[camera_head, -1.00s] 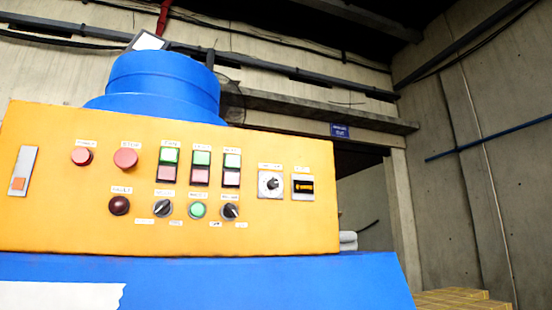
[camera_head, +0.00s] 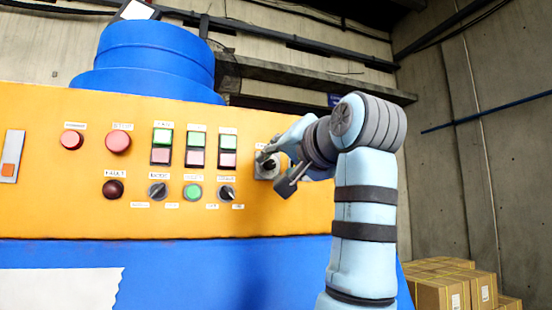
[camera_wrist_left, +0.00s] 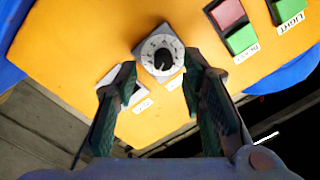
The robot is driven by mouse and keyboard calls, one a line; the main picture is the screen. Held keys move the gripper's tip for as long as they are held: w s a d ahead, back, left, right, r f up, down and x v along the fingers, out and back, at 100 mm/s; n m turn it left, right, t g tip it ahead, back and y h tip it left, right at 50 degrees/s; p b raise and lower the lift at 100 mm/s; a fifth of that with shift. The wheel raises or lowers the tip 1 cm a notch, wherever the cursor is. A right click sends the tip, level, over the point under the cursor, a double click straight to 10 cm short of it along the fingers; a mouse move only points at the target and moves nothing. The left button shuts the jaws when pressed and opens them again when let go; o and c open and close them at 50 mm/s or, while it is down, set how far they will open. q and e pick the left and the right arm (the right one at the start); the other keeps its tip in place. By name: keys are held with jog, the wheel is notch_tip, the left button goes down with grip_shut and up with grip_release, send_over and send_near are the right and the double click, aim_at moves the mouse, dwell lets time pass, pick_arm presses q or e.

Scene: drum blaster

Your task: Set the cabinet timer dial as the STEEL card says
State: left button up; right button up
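The timer dial, a black knob on a round pale scale with a square plate, shows in the wrist view (camera_wrist_left: 160,57). In the head view part of its plate (camera_head: 265,172) shows on the orange cabinet panel (camera_head: 60,215). My left gripper (camera_head: 276,172) is in front of the dial. In the wrist view the gripper (camera_wrist_left: 162,65) is open, with a fingertip on either side of the dial; I cannot tell whether they touch it. The scale's marks are too small to read. I see no readable STEEL card. My right gripper is not in view.
Left of the dial are green and red button pairs (camera_head: 197,148), a red stop button (camera_head: 118,141) and small selector knobs (camera_head: 157,190). A small display plate (camera_wrist_left: 112,82) beside the dial is partly behind a finger. Cardboard boxes (camera_head: 440,290) stand at lower right.

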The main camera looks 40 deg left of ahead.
aim_at(270, 164)
pick_arm(q)
jog(key=x, duration=0.3)
jog(key=shift+s+a+r, duration=0.1)
jog(key=shift+s+a, duration=0.1)
jog(key=shift+s, duration=0.1)
jog(key=shift+d, duration=0.2)
jog(key=shift+w+d, duration=0.1)
jog(key=shift+w, duration=0.05)
jog(key=shift+c, duration=1)
grip_shut()
